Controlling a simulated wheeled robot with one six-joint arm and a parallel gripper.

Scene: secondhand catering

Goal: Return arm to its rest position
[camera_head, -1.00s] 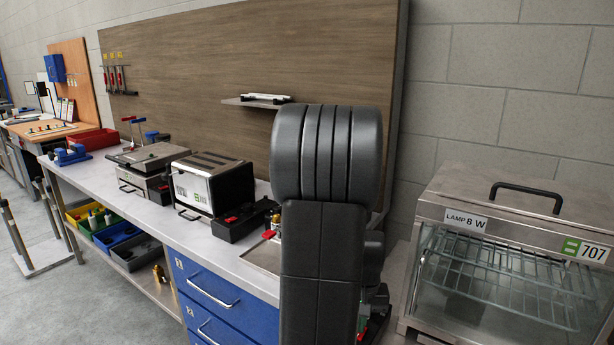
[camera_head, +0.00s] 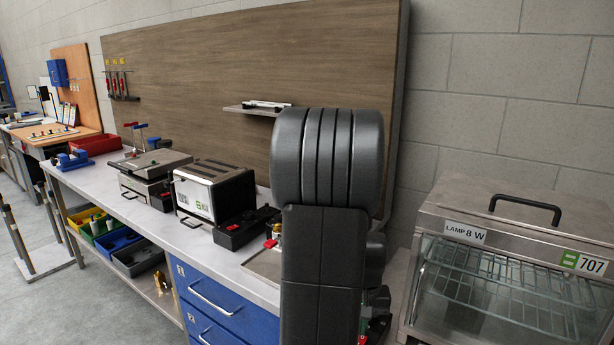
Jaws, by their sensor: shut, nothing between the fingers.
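My own dark grey arm stands upright in the middle of the head view, with its thick ribbed joint at the top. It hides part of the bench behind it. My gripper is not visible in this view; I cannot see its fingers.
A long bench (camera_head: 100,181) with blue drawers (camera_head: 222,300) runs along the wooden back panel (camera_head: 200,80). A toaster (camera_head: 214,190), a black tray (camera_head: 246,229) and a contact grill (camera_head: 150,168) stand on it. A glass display case (camera_head: 500,275) stands at right. Open floor (camera_head: 70,310) lies at left.

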